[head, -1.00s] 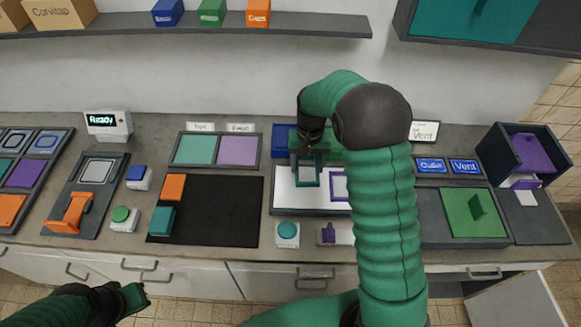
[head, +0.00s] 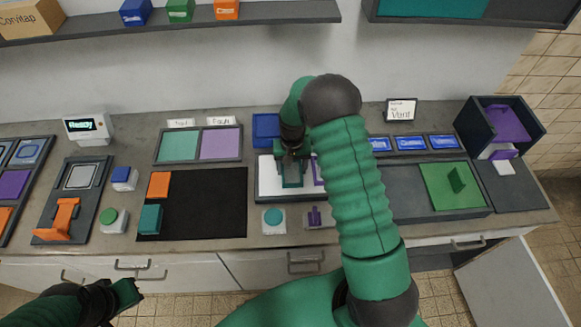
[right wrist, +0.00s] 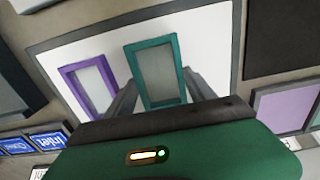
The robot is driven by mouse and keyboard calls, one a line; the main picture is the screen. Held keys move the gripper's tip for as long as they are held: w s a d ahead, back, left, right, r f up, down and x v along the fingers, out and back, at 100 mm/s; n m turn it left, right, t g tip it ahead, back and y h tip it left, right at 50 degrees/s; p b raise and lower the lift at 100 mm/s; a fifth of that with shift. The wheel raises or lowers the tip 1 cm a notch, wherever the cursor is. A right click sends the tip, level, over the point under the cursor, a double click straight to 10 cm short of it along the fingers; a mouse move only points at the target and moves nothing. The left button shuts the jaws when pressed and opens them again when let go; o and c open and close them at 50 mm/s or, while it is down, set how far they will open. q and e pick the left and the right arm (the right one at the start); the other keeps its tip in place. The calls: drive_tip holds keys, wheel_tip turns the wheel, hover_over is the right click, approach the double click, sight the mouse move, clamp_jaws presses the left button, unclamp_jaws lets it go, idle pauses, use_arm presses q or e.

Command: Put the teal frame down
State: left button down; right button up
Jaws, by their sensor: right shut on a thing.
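My right gripper (head: 291,158) is shut on the teal frame (right wrist: 152,45), a small upright rectangle with a grey middle. The frame is over the white panel (head: 266,182) with a dark rim; I cannot tell whether it touches the panel. In the right wrist view the frame is between the two grey fingers. A purple frame (right wrist: 72,88) is beside it on the same panel. In the head view, my right arm partly hides the purple frame and the panel's right side. My left gripper (head: 125,293) is low at the left, in front of the counter; its jaw opening is unclear.
A teal round button (head: 273,216) and a purple switch (head: 315,216) stand in front of the panel. A blue bin (head: 266,129) is behind it. A black mat (head: 205,205) with orange and teal blocks lies left.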

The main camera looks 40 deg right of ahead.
drive_tip(key=o, duration=1.4)
drive_tip(key=shift+d+f, duration=0.2)
drive_tip(key=shift+d, duration=0.3)
drive_tip(key=shift+a, duration=0.25)
